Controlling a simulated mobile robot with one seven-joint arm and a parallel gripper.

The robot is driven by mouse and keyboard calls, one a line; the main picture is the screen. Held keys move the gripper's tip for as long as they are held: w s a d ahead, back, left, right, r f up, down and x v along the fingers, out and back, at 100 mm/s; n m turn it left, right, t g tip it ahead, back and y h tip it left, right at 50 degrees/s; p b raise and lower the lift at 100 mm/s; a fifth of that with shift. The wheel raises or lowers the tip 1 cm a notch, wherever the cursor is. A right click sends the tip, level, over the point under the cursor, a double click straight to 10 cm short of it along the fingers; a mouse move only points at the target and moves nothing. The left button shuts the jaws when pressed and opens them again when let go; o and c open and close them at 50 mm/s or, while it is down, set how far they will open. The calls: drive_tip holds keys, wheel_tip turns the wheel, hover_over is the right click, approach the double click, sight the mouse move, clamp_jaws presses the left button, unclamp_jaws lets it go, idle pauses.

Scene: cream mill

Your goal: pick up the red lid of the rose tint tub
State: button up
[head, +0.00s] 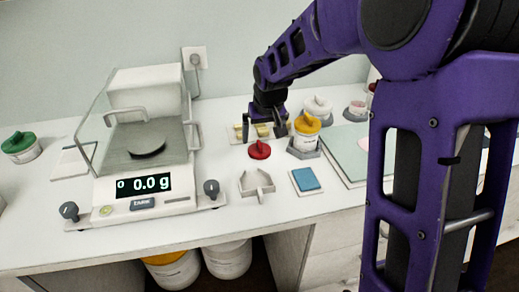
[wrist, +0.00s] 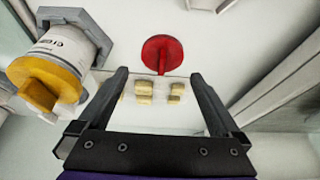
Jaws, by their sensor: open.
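The red lid (head: 259,150) lies on the white bench with its upright grip on top, in front of my gripper. It also shows in the wrist view (wrist: 162,52), just beyond the fingertips and roughly centred between them. My gripper (head: 265,135) is open and empty, pointing down over a pale tray with several small yellowish pieces (wrist: 145,92). Its fingers also show in the wrist view (wrist: 158,75), apart from the lid. I cannot tell which tub is the rose tint tub; a tub with a pinkish top (head: 357,108) stands at the back right.
A yellow-lidded tub (head: 306,124) stands in a grey holder close right of my gripper. A glass-shielded scale (head: 143,190) reading 0.0 g fills the left. A green-lidded tub (head: 22,148) is far left.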

sight(260, 144)
drive_tip(key=x, duration=0.4)
drive_tip(key=shift+s+a+f+b, duration=0.15)
drive_tip(key=shift+s+b, duration=0.1)
drive_tip(key=shift+b, duration=0.05)
drive_tip(key=shift+w+f, duration=0.2)
drive_tip(key=shift+f, duration=0.15)
drive_tip(key=shift+r, duration=0.1)
drive_tip(key=c, duration=1.1)
